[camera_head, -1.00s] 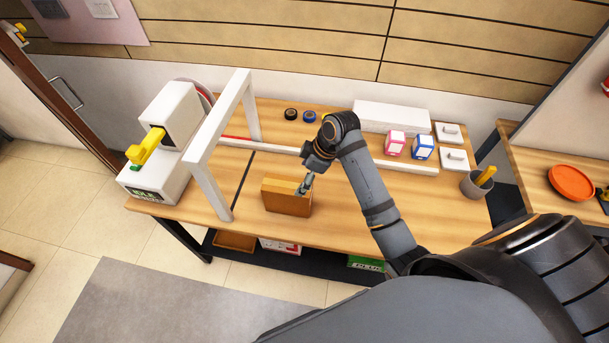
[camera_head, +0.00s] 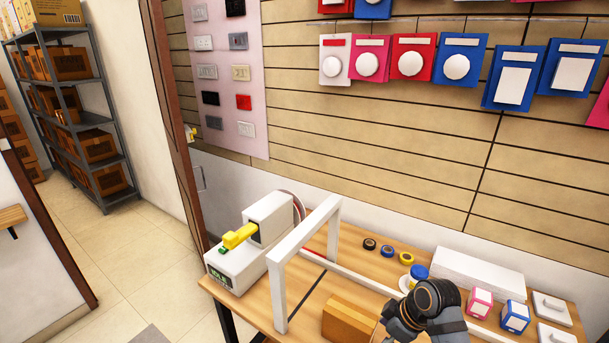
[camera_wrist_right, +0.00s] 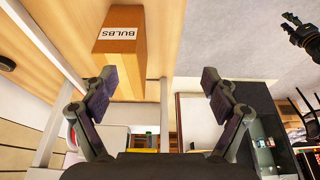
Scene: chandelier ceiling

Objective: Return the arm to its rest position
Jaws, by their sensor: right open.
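In the head view my right arm reaches over the wooden table (camera_head: 250,308), its dark wrist (camera_head: 432,305) at the lower right. The picture's lower edge cuts off the gripper there. In the right wrist view my right gripper (camera_wrist_right: 159,78) is open, its two fingers wide apart with nothing between them. A brown box (camera_wrist_right: 120,50) labelled BULBS lies beyond the fingers, apart from them. It also shows in the head view (camera_head: 350,322), just left of my right wrist. A dark jointed part at the right wrist view's upper right looks like my left gripper (camera_wrist_right: 296,27); its jaws are too small to judge.
A white machine (camera_head: 245,250) with a yellow part and a white frame (camera_head: 281,285) stand on the table's left. Tape rolls (camera_head: 388,250), a long white box (camera_head: 478,272) and small pink and blue boxes (camera_head: 514,316) stand farther back. A shelf rack (camera_head: 72,110) stands far left.

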